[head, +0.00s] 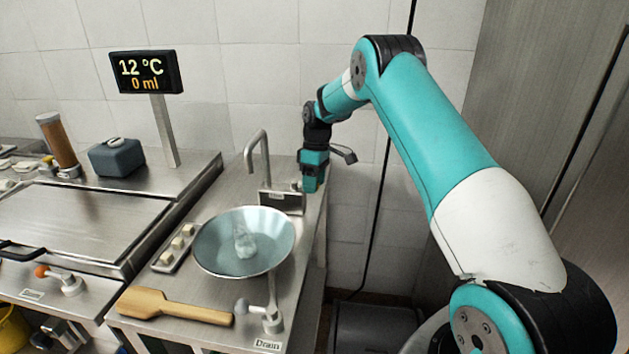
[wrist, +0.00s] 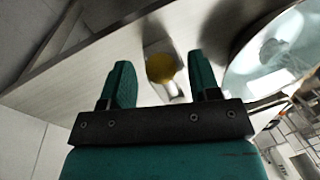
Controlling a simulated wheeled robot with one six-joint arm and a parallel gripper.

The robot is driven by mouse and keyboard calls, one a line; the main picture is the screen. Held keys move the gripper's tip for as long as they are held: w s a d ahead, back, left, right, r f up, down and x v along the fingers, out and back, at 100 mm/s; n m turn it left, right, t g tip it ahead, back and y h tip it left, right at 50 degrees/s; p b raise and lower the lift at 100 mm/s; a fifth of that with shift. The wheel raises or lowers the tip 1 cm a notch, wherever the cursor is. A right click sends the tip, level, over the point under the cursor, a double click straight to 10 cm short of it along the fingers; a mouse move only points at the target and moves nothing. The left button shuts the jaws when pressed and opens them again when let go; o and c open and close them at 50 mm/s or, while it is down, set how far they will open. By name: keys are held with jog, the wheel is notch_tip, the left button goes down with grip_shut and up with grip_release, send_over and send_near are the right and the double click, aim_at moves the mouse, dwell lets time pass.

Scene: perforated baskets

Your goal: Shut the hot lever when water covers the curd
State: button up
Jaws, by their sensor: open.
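My gripper (head: 311,186) points down behind the right side of the basin, beside a small dark panel (head: 281,202). In the wrist view my gripper (wrist: 162,74) is open, with a yellow knob (wrist: 161,69) on a pale stem between its fingers; I cannot see contact. No label shows whether this is the hot lever. The round pale-blue basin (head: 205,252) stands under the tap (head: 262,146), and its rim shows in the wrist view (wrist: 238,88). A whitish, translucent shape (head: 244,240) lies in its middle; whether it is curd or water is unclear. The display (head: 145,72) reads 12 °C and 0 ml.
A lever with a pale knob (head: 242,306) stands by the "Drain" label (head: 268,345). A wooden paddle (head: 172,307) lies in front of the basin. A small tray with pale blocks (head: 173,249) is left of it. An orange-knobbed lever (head: 58,278) is farther left.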

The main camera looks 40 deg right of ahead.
notch_tip(320, 180, up, 17)
jog(key=w+d+p, duration=0.2)
jog(key=p, duration=0.4)
jog(key=shift+d, duration=0.35)
jog(key=s+a+r, duration=0.4)
jog(key=s+a, duration=0.1)
jog(key=a, duration=0.3)
jog(key=s+a+r+y, duration=0.1)
jog(key=s+a+r, duration=0.25)
jog(key=a, duration=0.35)
jog(key=s+a+r, duration=0.3)
jog(key=s+a, duration=0.2)
jog(key=a, duration=0.3)
jog(key=s+a+f, duration=0.1)
jog(key=s+a, duration=0.2)
jog(key=s, duration=0.9)
jog(key=s+a+f+t+y, duration=0.1)
jog(key=s+a, duration=0.3)
jog(key=s, duration=0.9)
jog(key=shift+a+f, duration=0.2)
jog(key=shift+f, duration=0.25)
